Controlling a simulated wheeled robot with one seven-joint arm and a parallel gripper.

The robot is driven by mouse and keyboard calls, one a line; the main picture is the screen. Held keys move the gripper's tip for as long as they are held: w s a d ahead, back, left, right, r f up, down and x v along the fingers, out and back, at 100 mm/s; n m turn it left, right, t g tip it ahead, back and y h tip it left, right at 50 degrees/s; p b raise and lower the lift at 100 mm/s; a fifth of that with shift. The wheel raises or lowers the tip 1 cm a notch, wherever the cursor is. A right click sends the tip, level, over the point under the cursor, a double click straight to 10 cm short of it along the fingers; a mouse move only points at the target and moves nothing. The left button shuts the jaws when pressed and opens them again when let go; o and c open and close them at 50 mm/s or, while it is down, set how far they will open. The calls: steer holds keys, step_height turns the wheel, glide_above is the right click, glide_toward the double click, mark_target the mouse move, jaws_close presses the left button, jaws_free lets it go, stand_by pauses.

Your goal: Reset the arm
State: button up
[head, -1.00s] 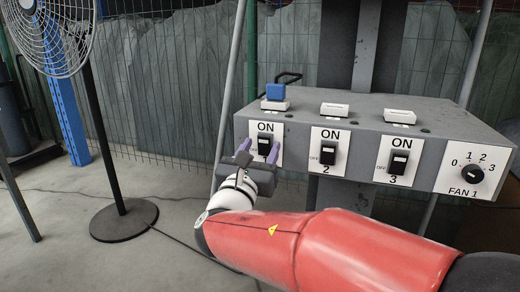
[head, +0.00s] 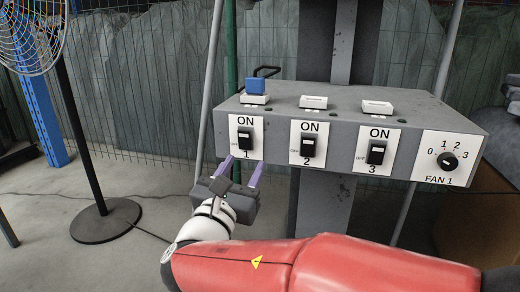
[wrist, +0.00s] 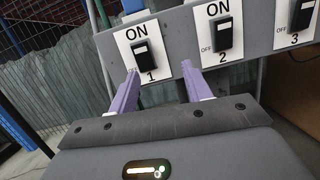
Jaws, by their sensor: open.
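My gripper (head: 240,172) has two purple fingers, spread apart with nothing between them. In the head view it sits in front of and just below switch 1 (head: 246,138) on the grey control box (head: 280,98). In the wrist view the gripper (wrist: 160,82) points at the box, with switch 1 (wrist: 142,58) beyond the gap between the fingers. I cannot tell whether a fingertip touches the box. My red and white arm reaches in from the lower right of the head view.
Switch 2 (head: 308,144), switch 3 (head: 376,151) and the fan knob (head: 449,161) are on the same front face. A blue block (head: 255,86) stands on the box's left top. A standing fan (head: 95,221) is at the left. The floor between is mostly free.

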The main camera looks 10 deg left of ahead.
steer(key=s+d+f+m+g+h+p, duration=0.25)
steer(key=d+m+g, duration=0.45)
steer(key=d, duration=0.7)
steer(key=s+d+f+m+g+h+p, duration=0.25)
steer(key=d+m+g, duration=0.25)
steer(key=d+m, duration=0.65)
steer(key=s+d+f+m+g+y+p, duration=0.1)
steer(key=s+m+y, duration=0.3)
steer(key=s+m, duration=0.2)
steer(key=s+d+f+m+g+y+p, duration=0.1)
steer(key=s+m+y, duration=0.3)
steer(key=m, duration=0.5)
steer(key=shift+s+d+f+g+p, duration=0.25)
steer(key=shift+s+f+g+p, duration=0.25)
steer(key=shift+s, duration=0.6)
